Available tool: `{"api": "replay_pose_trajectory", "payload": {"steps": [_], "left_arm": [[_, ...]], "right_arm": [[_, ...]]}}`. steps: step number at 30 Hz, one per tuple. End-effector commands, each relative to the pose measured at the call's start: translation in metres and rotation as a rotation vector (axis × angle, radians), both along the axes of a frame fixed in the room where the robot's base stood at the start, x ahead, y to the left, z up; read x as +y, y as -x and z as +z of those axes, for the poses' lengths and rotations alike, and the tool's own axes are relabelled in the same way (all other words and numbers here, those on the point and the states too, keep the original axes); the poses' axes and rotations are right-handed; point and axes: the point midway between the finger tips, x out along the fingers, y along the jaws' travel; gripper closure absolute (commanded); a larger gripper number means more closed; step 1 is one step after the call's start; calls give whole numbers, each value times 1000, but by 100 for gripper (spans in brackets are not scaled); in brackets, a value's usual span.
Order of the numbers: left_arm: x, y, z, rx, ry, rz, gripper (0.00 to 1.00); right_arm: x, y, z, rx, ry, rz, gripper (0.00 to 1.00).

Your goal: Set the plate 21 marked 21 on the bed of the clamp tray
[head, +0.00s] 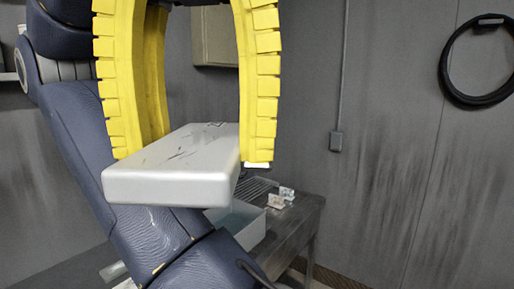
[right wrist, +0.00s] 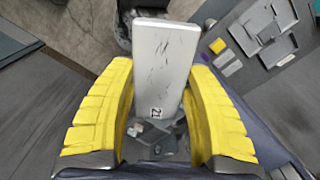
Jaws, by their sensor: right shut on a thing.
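My right gripper (head: 192,152), with yellow ribbed fingers, is shut on a pale silver-white plate (head: 170,182) in the head view. The plate is held in the air, roughly flat, with dark scratches on its top. The right wrist view shows the plate (right wrist: 163,60) between the fingers, with the mark 21 near its lower end. A grey tray-like fixture (right wrist: 248,42) lies at the upper right of the right wrist view, apart from the plate. I cannot tell for sure that it is the clamp tray. My left gripper is not in view.
In the head view, a pale bin (head: 246,232) stands on a grey table (head: 292,232) below and behind the plate. Small pieces (head: 280,198) lie beside it.

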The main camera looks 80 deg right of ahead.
Motion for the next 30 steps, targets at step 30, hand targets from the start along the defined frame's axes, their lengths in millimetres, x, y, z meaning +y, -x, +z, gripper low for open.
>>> {"api": "replay_pose_trajectory", "payload": {"steps": [30], "left_arm": [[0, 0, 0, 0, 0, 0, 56]], "right_arm": [[165, -306, -105, 4, 1, -463, 96]]}}
